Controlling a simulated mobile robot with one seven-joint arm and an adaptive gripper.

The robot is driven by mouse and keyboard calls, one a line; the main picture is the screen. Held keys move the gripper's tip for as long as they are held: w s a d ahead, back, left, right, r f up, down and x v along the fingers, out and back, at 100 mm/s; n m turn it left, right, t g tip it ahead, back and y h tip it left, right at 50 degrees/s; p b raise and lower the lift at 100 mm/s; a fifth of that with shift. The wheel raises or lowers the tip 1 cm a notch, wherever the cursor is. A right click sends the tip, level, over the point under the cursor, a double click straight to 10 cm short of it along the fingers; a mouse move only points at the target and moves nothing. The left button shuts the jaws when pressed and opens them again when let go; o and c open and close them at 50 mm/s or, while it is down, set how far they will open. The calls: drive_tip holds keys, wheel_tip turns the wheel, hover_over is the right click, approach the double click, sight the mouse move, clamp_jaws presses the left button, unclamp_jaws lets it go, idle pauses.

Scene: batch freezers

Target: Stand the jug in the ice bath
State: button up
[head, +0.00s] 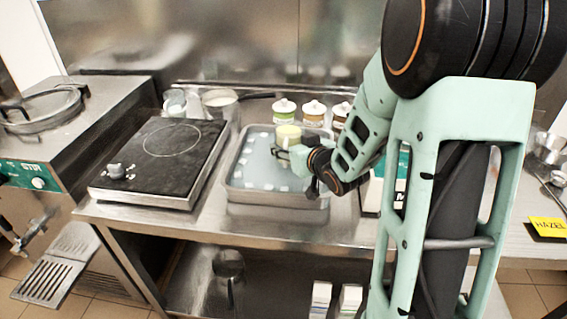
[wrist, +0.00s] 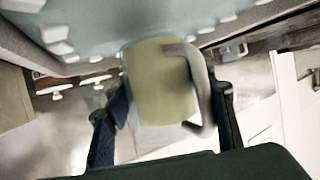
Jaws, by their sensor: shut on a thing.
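The jug (head: 288,134) shows a pale yellow-green round top in the head view, over the back right part of the ice bath. In the wrist view I look at the jug (wrist: 160,85) with its yellow-green face and a grey handle on the right. The ice bath (head: 232,188) is a steel tray of bluish water with several white ice cubes. My gripper (head: 287,152) is shut on the jug, with one finger (wrist: 165,122) on each side of it. The jug's base is hidden, so I cannot tell whether it touches the bath floor.
A black hot plate (head: 165,150) stands left of the bath. Several lidded jars (head: 313,112) stand close behind it, with a steel pan (head: 220,103) to their left. A yellow label (head: 547,227) lies at the right.

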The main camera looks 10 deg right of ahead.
drive_tip(key=shift+w+a+f, duration=0.5)
drive_tip(key=shift+a+f, duration=0.05)
drive_tip(key=shift+f, duration=0.25)
drive_tip(key=f, duration=0.3)
drive_tip(key=shift+w+a+f+b, duration=0.15)
drive_tip(key=shift+w+a+b, duration=0.05)
drive_tip(key=shift+b, duration=0.15)
drive_tip(key=shift+f, duration=0.1)
drive_tip(key=shift+f, duration=0.15)
drive_tip(key=shift+f, duration=0.1)
drive_tip(key=o, duration=1.5)
drive_tip(key=shift+o, duration=0.2)
